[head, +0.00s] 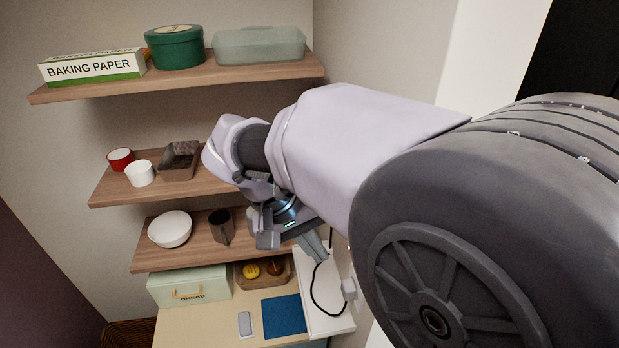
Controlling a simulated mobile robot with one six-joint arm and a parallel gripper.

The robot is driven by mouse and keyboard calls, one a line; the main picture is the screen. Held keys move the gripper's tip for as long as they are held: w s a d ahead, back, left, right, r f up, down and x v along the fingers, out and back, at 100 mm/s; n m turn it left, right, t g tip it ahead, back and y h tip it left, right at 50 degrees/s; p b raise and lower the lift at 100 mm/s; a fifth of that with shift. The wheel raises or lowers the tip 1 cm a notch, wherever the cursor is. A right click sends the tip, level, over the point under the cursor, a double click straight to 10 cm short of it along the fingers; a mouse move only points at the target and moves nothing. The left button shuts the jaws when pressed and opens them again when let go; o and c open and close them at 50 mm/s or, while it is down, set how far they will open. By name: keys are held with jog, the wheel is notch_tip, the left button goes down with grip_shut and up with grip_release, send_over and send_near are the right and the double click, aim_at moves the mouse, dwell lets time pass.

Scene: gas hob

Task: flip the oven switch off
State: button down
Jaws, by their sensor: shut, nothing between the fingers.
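My gripper (314,246) is in the middle of the head view, pointing down and to the right beside the side wall. Its fingers are together and hold nothing. I cannot make out an oven switch in this view. My arm covers much of the wall on the right and may hide it. A small white plug-like block (348,289) is at the wall, below and to the right of the fingers, with a gap between them in the picture. A black cord (315,297) curves near it over a white surface (326,323).
Wooden shelves stand behind my arm. A white bowl (170,229) and dark mug (221,227) are on the lowest shelf. Below, a counter (190,328) holds a pale green box (188,288), a wooden tray (250,284), a blue cloth (283,316) and a grey block (245,324).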

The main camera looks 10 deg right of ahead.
jog(key=shift+d+f+p, duration=0.15)
jog(key=shift+d+f, duration=0.25)
jog(key=shift+d, duration=0.45)
jog(key=shift+d+f+p, duration=0.1)
jog(key=shift+d+f, duration=0.35)
jog(key=shift+d, duration=0.45)
jog(key=shift+d+f+p, duration=0.15)
jog(key=shift+d+f, duration=0.25)
jog(key=shift+d, duration=0.45)
jog(key=shift+d+r, duration=0.1)
jog(key=shift+d, duration=0.25)
jog(key=shift+r, duration=0.1)
jog(key=shift+r+p, duration=0.7)
jog(key=shift+p, duration=0.05)
